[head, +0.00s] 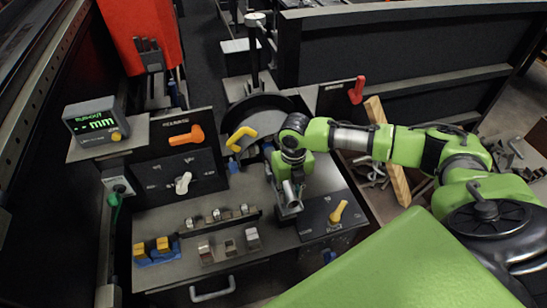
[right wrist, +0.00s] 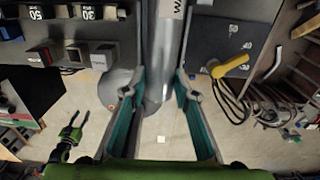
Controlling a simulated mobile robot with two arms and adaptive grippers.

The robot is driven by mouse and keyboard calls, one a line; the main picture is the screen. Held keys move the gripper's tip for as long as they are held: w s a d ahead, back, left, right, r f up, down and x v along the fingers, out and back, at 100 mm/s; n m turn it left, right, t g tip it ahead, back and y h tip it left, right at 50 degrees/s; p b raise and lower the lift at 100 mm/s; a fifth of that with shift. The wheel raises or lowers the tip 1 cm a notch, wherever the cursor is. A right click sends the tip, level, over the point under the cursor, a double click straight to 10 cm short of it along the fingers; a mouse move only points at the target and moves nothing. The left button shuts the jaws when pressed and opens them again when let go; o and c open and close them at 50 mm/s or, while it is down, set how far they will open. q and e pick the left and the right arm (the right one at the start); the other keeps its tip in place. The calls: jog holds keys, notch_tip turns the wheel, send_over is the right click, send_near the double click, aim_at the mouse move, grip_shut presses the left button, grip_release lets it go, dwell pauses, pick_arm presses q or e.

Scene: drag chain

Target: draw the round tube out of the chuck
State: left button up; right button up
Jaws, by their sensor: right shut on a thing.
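The round tube (right wrist: 166,50) is a smooth silver cylinder in the right wrist view, running down from the top edge between my right gripper's (right wrist: 160,92) two teal-lined fingers. The gripper is shut on it. In the head view the tube's (head: 291,193) near end points toward me, and my right gripper (head: 287,178) is around it above the bench front. The dark round chuck (head: 245,108) is behind it; my arm hides where tube and chuck would meet, so I cannot tell whether they touch. My left gripper (right wrist: 70,132) shows small at lower left of the right wrist view, its fingers apart.
A yellow handle (head: 241,136) is left of my right wrist, and another yellow lever (head: 338,211) is on the panel to the right. Small blocks (head: 229,247) stand on the bench. A digital readout (head: 96,121) is at left. The bench between blocks and chuck is partly clear.

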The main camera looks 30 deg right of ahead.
jog(key=shift+s+a+r+p, duration=0.15)
jog(key=shift+s+a+p, duration=0.1)
jog(key=shift+s+p, duration=0.6)
jog(key=shift+s+a+r+p, duration=0.2)
jog(key=shift+s+p, duration=0.45)
jog(key=shift+s, duration=0.35)
jog(key=shift+s+a+r+p, duration=0.1)
jog(key=shift+s+a+p, duration=0.15)
jog(key=shift+s+p, duration=0.6)
jog(key=shift+s, duration=0.1)
jog(key=o, duration=1.2)
jog(key=shift+o, duration=0.5)
jog(key=shift+s+f, duration=0.1)
jog(key=shift+s, duration=0.05)
notch_tip(320, 180, up, 12)
